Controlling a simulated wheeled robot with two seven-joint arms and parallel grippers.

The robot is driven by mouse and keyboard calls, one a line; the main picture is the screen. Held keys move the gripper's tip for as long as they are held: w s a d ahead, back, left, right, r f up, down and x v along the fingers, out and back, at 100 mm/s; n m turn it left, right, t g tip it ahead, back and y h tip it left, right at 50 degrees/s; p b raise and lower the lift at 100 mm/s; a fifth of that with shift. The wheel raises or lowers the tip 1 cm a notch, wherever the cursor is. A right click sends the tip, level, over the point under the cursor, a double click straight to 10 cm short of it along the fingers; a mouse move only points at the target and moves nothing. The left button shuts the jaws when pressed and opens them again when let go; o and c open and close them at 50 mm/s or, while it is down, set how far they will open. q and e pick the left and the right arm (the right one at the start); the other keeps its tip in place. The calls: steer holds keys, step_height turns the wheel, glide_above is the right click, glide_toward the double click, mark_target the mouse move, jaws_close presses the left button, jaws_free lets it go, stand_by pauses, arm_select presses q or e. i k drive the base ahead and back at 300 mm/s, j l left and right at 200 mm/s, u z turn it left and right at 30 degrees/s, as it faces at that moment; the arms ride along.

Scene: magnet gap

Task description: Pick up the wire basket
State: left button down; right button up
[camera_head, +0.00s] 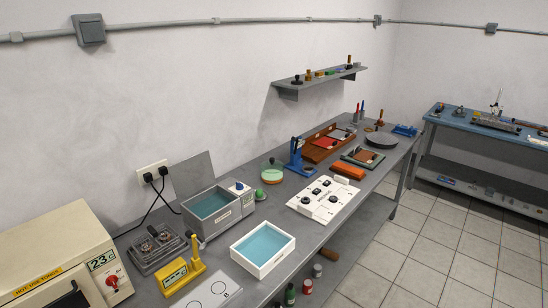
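A dark grey rack-like piece (155,247) with two round items in it stands on the bench at the lower left. It may be the wire basket, but it is too small to tell. To its right is a grey water bath (221,222) with teal liquid inside and its lid raised behind it. A white tray (269,262) with teal liquid sits in front of the bath. Neither of my grippers is in view.
A cream oven (75,238) stands at the lower left. A yellow device (175,276) is close in front of the rack-like piece. A white panel with black knobs (325,198) lies right of the tray. Two plugs' black cables (152,206) hang behind.

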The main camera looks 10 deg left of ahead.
mark_target(152, 234)
steer(key=u, duration=1.25)
